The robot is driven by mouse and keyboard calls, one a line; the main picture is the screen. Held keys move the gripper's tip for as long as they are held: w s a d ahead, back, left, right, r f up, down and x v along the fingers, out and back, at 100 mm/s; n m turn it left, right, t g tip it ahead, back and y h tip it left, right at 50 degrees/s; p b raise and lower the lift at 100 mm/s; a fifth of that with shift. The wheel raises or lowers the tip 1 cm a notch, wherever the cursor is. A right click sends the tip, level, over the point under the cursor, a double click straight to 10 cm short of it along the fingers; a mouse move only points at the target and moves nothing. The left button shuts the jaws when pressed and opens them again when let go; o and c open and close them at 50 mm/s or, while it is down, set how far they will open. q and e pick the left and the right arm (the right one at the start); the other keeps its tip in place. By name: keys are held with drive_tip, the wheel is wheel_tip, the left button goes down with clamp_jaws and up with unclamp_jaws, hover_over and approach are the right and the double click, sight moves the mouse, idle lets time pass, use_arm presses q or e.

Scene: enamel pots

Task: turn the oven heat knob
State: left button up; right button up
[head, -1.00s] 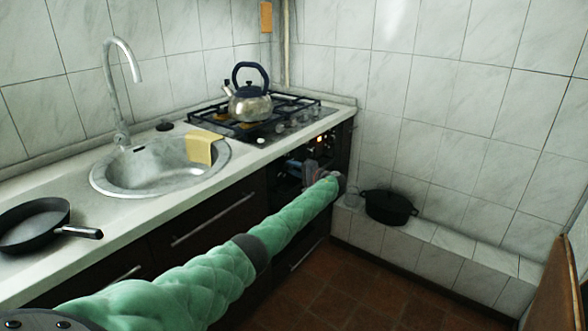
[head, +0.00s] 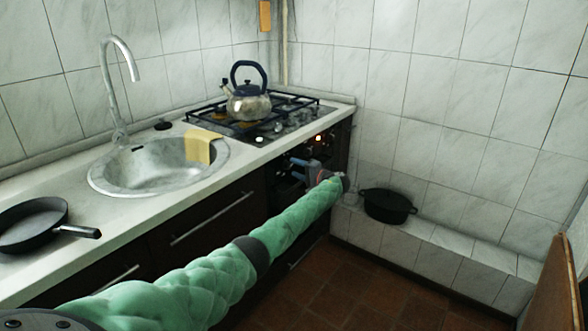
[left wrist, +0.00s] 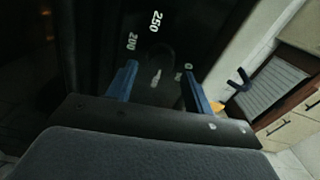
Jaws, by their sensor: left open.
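The oven front (head: 283,181) is dark and sits below the hob. My left gripper (head: 294,169) is in front of it, at the end of the green arm. In the left wrist view, the open blue fingers of my left gripper (left wrist: 160,70) point at the black panel with white numbers such as 200 and 250. A dark round knob (left wrist: 157,73) with a pale mark shows faintly between the fingers. I cannot tell whether the fingers touch it. In the head view I cannot make out this knob behind the gripper. My right gripper is not in view.
A kettle (head: 248,103) stands on the gas hob (head: 297,112). A small orange light (head: 318,138) glows on the oven front. A frying pan (head: 33,226) lies left of the sink (head: 115,179). A black pot (head: 386,205) stands on the tiled ledge at the right.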

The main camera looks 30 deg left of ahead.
use_arm(q)
drive_tip(key=d, duration=0.5)
drive_tip(key=shift+s+d, duration=0.2)
drive_tip(key=shift+d, duration=0.15)
